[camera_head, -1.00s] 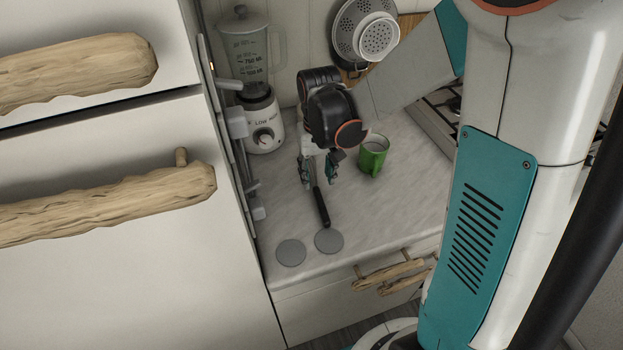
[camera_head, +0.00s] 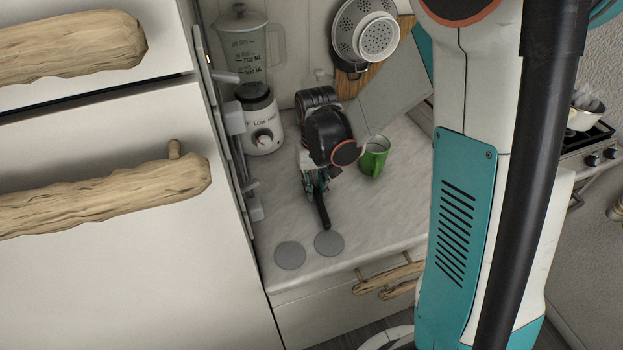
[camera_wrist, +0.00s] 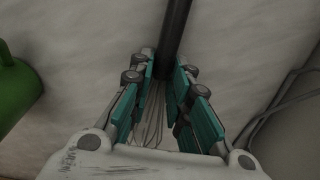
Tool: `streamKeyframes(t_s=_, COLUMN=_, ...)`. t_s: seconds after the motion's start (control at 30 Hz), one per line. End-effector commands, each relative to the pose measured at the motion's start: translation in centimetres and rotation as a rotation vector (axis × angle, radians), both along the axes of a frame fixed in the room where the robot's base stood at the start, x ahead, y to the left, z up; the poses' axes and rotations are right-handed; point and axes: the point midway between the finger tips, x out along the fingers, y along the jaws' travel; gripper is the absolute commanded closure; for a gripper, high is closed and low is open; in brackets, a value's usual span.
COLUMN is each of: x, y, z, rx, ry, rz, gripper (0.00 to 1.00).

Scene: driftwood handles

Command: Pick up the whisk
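The whisk has a black handle (camera_head: 322,212) that points toward the counter's front edge, beside the grey discs. In the wrist view the handle (camera_wrist: 175,35) runs up between my fingertips, and its thin wire loops (camera_wrist: 150,118) show between the fingers. My gripper (camera_head: 317,183) is low over the counter, pointing down. In the wrist view my gripper (camera_wrist: 168,68) has its teal fingers drawn in at both sides of the handle, appearing to touch it. The whisk looks to be at counter level; my gripper hides its wire end in the head view.
A green mug (camera_head: 374,158) stands right of my gripper; it also shows in the wrist view (camera_wrist: 14,90). A blender (camera_head: 260,120) stands behind to the left. Two flat grey discs (camera_head: 290,255) lie at the front of the counter (camera_head: 370,215). A tall white cabinet (camera_head: 110,270) bounds the left.

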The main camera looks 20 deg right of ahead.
Motion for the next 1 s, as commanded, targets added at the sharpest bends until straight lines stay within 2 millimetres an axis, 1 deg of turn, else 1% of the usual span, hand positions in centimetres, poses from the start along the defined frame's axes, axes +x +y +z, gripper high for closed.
streamKeyframes(t_s=0.33, x=0.0, y=0.0, z=0.2, rx=0.000, ry=0.000, rz=0.000, gripper=1.00)
streamKeyframes(t_s=0.47, x=0.0, y=0.0, z=1.0, rx=0.000, ry=0.000, rz=0.000, gripper=1.00)
streamKeyframes(t_s=0.53, x=0.0, y=0.0, z=1.8, rx=0.000, ry=0.000, rz=0.000, gripper=1.00)
streamKeyframes(t_s=0.67, x=0.0, y=0.0, z=4.2, rx=0.000, ry=0.000, rz=0.000, gripper=1.00)
streamKeyframes(t_s=0.77, x=-0.1, y=0.0, z=6.7, rx=0.000, ry=0.000, rz=0.000, gripper=1.00)
streamKeyframes(t_s=1.0, x=0.0, y=0.0, z=13.5, rx=0.000, ry=0.000, rz=0.000, gripper=1.00)
